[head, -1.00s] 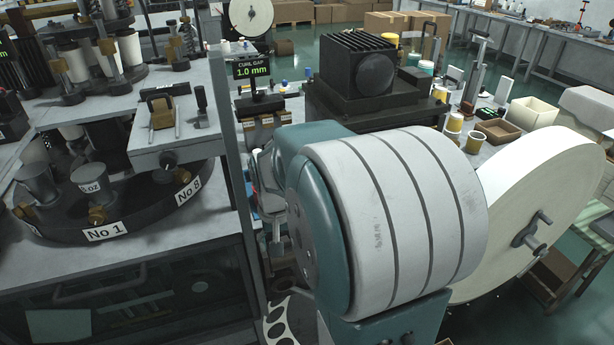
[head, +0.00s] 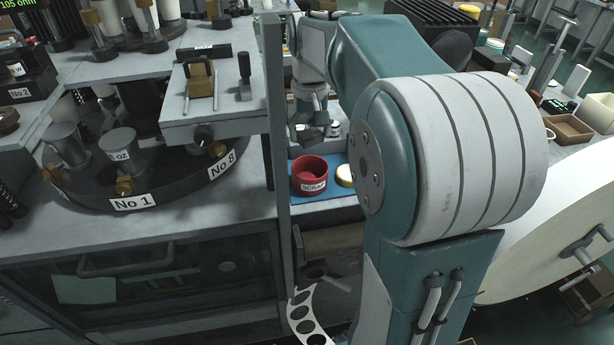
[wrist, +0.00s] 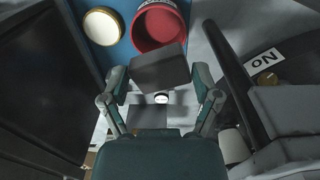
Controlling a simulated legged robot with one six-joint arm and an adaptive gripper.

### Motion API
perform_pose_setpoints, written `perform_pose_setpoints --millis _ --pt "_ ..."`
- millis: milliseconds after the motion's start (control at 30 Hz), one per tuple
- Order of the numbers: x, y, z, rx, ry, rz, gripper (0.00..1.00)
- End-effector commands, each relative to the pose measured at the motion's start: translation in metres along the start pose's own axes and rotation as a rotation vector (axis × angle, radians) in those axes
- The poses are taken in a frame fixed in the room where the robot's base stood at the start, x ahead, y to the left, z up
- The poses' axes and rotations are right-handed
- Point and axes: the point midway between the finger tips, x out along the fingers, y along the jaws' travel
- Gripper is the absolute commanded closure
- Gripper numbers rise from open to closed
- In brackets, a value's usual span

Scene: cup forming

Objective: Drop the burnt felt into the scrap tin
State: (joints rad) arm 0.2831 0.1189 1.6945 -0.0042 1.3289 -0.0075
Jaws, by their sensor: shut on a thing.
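The scrap tin (head: 311,187) is red, open at the top and labelled SCRAP. It stands upright on a blue mat (head: 322,190). Its open mouth also shows at the top of the wrist view (wrist: 165,30). My gripper (head: 316,130) points down above and slightly behind the tin in the head view. In the wrist view my gripper (wrist: 160,75) is shut on a dark grey block-like piece, which I take as the burnt felt (wrist: 158,68). The piece is just short of the tin's rim in that view and apart from the tin's inside. Its underside is hidden.
A round cream-topped pad or pot with a yellow rim (head: 345,176) sits beside the tin on the mat. A tall grey post (head: 275,120) stands left of the tin. The turntable (head: 150,195) is further left, and a large paper roll (head: 550,240) is at right.

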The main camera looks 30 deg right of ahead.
Motion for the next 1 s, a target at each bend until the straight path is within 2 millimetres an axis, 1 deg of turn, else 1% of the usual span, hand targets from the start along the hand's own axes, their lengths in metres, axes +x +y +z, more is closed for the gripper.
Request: perform_pose_setpoints --millis 33,100,200,300,533,667,700,733,1000 --pt "0.008 0.004 -0.001 0.004 -0.003 -0.002 0.52" --pt "0.017 0.006 -0.001 0.005 -0.005 -0.004 0.52" --pt "0.028 0.009 -0.002 0.005 -0.004 -0.006 0.52" --pt "0.034 0.007 -0.002 0.005 -0.002 -0.004 0.52" --pt "0.039 0.000 0.000 0.004 0.001 0.001 0.52" --pt "0.039 0.001 0.000 0.004 0.001 0.000 0.53" --pt "0.039 0.002 -0.001 0.004 0.000 -0.001 0.07" --pt "0.039 0.003 -0.001 0.004 0.000 -0.001 0.00" --pt "0.039 0.005 -0.002 0.005 -0.001 -0.004 0.00"
